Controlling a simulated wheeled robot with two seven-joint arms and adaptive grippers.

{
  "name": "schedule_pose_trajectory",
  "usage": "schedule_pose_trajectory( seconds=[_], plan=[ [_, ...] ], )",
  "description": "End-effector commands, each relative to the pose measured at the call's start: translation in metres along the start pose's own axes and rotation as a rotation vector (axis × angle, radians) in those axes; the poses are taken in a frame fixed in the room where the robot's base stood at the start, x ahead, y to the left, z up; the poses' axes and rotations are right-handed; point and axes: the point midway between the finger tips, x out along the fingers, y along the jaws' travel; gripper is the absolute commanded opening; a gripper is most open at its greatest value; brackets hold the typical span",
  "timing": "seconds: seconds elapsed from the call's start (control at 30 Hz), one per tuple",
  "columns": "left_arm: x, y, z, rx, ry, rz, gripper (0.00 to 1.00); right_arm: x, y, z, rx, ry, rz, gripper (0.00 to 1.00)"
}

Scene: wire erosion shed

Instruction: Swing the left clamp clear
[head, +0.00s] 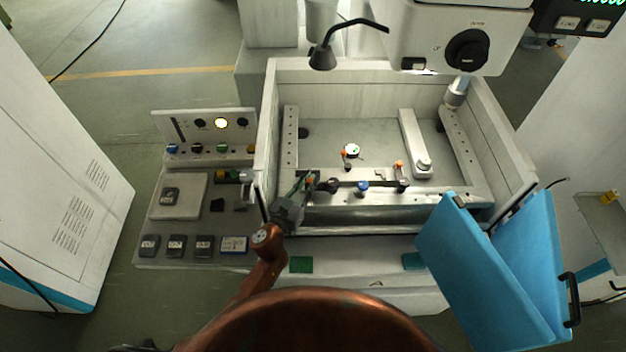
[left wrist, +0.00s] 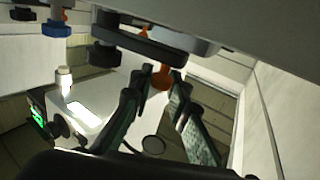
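The left clamp, with a black knob (head: 331,185) and an orange ball-ended handle, sits on the left of the front rail inside the machine's tank. My left gripper (head: 307,184) is at this clamp in the head view. In the left wrist view the orange ball (left wrist: 159,78) lies between the two fingertips of my left gripper (left wrist: 161,73). The fingers stand on both sides of it, but whether they press on it I cannot tell. The black knob (left wrist: 104,53) hangs just left of the fingers. My right gripper is not in view.
On the same rail are a blue knob (head: 362,187) and another orange-handled clamp (head: 399,167). A small round part (head: 352,150) lies behind them. The tank wall (head: 264,125) rises to the left. A blue door (head: 500,270) hangs open at the front right.

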Motion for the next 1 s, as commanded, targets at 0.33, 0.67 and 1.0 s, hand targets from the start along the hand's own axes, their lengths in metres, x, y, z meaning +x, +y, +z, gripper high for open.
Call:
schedule_pose_trajectory(
  seconds=[0.33, 0.67, 1.0],
  plan=[
    [0.001, 0.002, 0.0, 0.001, 0.0, 0.002, 0.33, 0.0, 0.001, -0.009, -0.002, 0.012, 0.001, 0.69],
    [-0.012, 0.001, 0.001, 0.001, -0.002, 0.001, 0.33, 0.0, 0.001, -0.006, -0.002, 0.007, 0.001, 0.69],
    [-0.081, 0.001, 0.002, -0.001, -0.003, 0.0, 0.33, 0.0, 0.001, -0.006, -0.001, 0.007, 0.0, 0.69]
  ],
)
